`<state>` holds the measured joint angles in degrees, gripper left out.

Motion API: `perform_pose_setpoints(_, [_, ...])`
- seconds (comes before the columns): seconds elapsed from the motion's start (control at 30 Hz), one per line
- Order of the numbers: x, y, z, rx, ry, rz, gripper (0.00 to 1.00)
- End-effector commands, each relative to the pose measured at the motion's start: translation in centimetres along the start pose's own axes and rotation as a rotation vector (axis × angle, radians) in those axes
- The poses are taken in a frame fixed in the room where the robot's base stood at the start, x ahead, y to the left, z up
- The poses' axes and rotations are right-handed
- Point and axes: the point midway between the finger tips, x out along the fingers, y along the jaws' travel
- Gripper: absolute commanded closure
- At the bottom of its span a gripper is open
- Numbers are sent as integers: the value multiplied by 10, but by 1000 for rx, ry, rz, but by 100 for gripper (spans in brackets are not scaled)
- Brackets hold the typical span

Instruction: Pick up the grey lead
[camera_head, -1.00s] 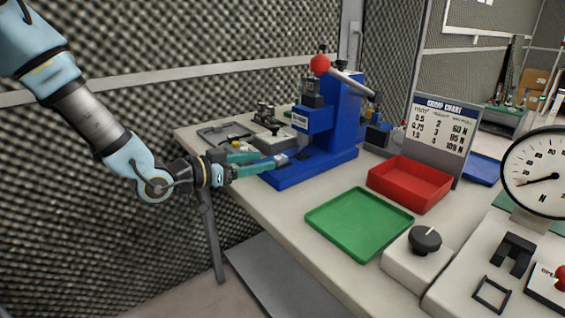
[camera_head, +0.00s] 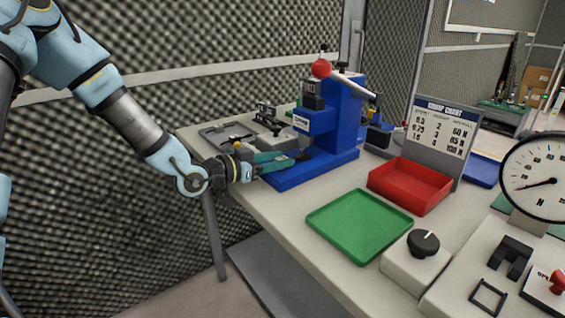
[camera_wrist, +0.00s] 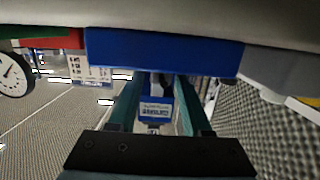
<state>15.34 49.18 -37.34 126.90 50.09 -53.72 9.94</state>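My gripper (camera_head: 292,160) has teal fingers and reaches low over the near left part of the blue crimp press (camera_head: 335,125) base. In the wrist view my gripper (camera_wrist: 160,82) has its two fingers apart, with the blue press (camera_wrist: 157,108) and its white label showing between them. I see nothing clearly held. A grey lead cannot be made out for certain in either view. The spot at the fingertips is small and partly hidden by the fingers.
Behind the gripper, a grey tray (camera_head: 226,134) and small fixtures stand at the bench's left end. A green tray (camera_head: 360,224), a red bin (camera_head: 409,185), a knob box (camera_head: 414,262) and a dial gauge (camera_head: 535,178) stand to the right. Foam walls (camera_head: 190,38) line the back.

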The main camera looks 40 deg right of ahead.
Motion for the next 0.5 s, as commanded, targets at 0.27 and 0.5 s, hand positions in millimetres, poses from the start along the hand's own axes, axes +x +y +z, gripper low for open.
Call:
perform_pose_setpoints(0.27, [0, 0, 0, 0, 0, 0, 84])
perform_pose_setpoints(0.5, [0, 0, 0, 0, 0, 0, 100])
